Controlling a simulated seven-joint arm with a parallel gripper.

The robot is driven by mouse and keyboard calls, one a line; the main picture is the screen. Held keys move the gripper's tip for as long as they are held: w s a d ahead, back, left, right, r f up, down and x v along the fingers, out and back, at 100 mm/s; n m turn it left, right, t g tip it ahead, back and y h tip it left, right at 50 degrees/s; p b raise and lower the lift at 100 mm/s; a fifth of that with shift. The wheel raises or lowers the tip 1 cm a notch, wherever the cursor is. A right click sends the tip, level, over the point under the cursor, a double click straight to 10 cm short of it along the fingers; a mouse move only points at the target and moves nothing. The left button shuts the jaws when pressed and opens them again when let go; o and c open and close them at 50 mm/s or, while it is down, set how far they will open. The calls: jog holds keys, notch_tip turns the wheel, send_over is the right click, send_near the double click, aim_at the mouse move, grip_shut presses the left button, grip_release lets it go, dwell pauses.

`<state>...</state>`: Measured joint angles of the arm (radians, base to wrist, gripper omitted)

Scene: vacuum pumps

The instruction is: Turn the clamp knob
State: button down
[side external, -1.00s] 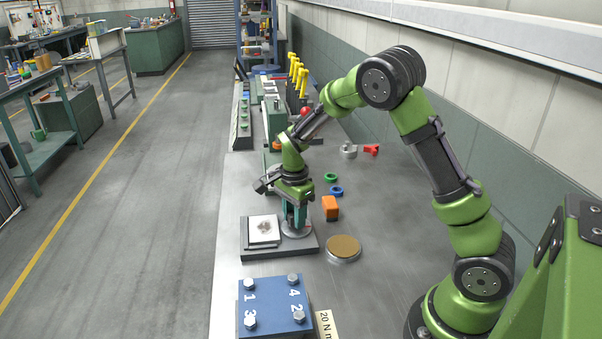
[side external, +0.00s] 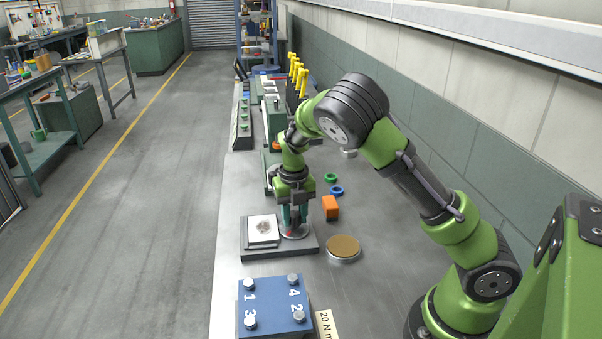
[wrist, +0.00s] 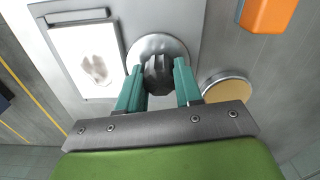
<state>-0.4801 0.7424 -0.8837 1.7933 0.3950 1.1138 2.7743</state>
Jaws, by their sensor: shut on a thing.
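The clamp knob is a dark, ridged knob (wrist: 158,75) on a round silver flange (wrist: 150,46). In the wrist view it sits between the two teal fingers of my gripper (wrist: 159,88), which are shut on its sides. In the side view my gripper (side external: 294,218) points down over the flange at the right part of a dark base plate (side external: 262,253). The fingers hide most of the knob there, and a small reddish spot shows low between them.
A white square plate with a grey print (side external: 263,229) lies left of the flange. A round tan-topped disc (side external: 343,247) and an orange block (side external: 330,207) stand close on the right. A blue block with numbered bolts (side external: 274,305) is in front. Green (side external: 330,178) and blue rings (side external: 337,191) lie behind.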

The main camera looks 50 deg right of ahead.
jog(key=c, duration=0.7)
grip_release()
jog(key=shift+r, duration=1)
jog(key=shift+r, duration=3)
